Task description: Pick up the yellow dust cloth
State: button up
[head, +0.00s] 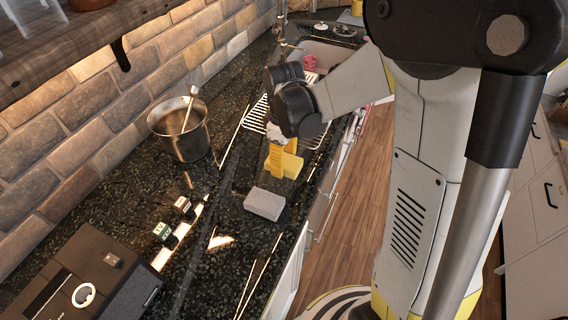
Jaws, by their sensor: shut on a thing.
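The yellow dust cloth (291,166) is near the front edge of the dark speckled counter in the head view. It appears as a yellow patch under my wrist. My gripper (276,162) points down at the cloth and is shut on it. The fingertips are hard to tell apart from the cloth, as both look yellow. I cannot tell whether the cloth touches the counter.
A grey block (264,204) lies just in front of the cloth. A metal pot (179,130) with a utensil stands left, near the brick wall. Two small boxes (164,232) (183,205) and a black case (85,285) are nearer. A white wire rack (256,116) lies behind my gripper.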

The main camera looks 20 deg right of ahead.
jog(key=s+d+r+p, duration=0.4)
jog(key=s+d+r, duration=0.4)
jog(key=shift+s+r, duration=0.25)
jog(key=shift+d, duration=0.1)
